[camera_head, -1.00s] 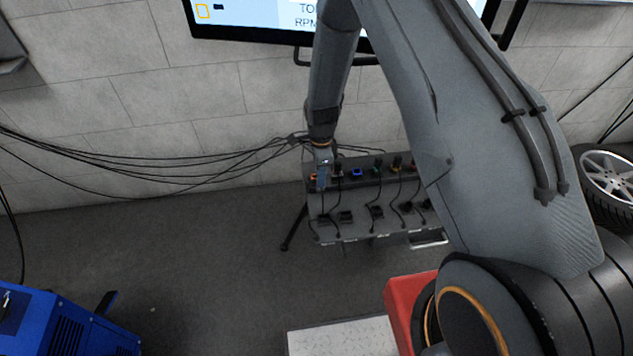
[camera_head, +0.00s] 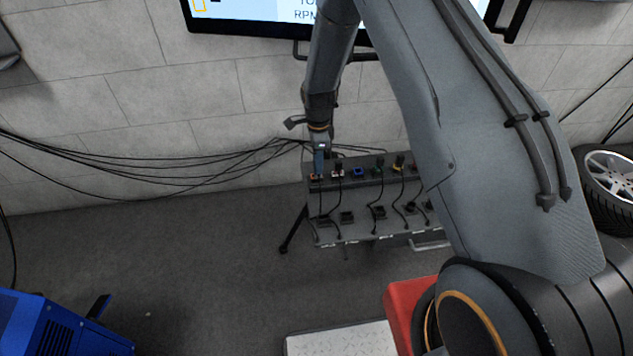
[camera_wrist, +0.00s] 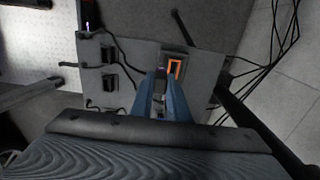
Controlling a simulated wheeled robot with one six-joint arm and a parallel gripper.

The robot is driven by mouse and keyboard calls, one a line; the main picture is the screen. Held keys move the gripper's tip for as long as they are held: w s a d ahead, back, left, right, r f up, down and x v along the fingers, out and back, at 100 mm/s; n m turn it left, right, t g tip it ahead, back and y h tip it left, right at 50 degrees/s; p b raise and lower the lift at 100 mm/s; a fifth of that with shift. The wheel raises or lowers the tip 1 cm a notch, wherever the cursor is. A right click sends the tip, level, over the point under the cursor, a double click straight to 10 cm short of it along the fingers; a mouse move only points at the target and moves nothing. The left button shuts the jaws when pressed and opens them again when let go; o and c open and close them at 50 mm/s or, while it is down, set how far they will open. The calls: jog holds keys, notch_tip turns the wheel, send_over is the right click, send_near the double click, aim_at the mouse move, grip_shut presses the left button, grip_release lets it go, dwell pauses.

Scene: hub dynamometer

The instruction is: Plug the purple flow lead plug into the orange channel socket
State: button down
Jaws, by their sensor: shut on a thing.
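The orange channel socket (camera_wrist: 174,68) is an orange-rimmed dark opening at the end of the grey rack; it also shows in the head view (camera_head: 316,177) at the rack's left end. My gripper (camera_wrist: 162,74) has its blue fingers close together, with the tips just beside the socket's rim. In the head view my gripper (camera_head: 319,168) points down over the rack's left end. The fingers are shut on a small dark plug, mostly hidden between the tips. Its purple colour does not show. I cannot tell whether it touches the socket.
The rack (camera_head: 340,230) carries several coloured sockets, with black leads hanging to a lower row of holders. A blue socket (camera_head: 358,171) and a green one (camera_head: 378,168) stand to the right. Loose black cables (camera_head: 200,160) run along the wall at left.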

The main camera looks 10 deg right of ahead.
jog(key=shift+w+b, duration=0.95)
jog(key=shift+w, duration=0.55)
jog(key=shift+f, duration=0.1)
jog(key=shift+f, duration=0.35)
jog(key=shift+f+b, duration=0.95)
jog(key=shift+f, duration=0.5)
jog(key=c, duration=1.6)
grip_release()
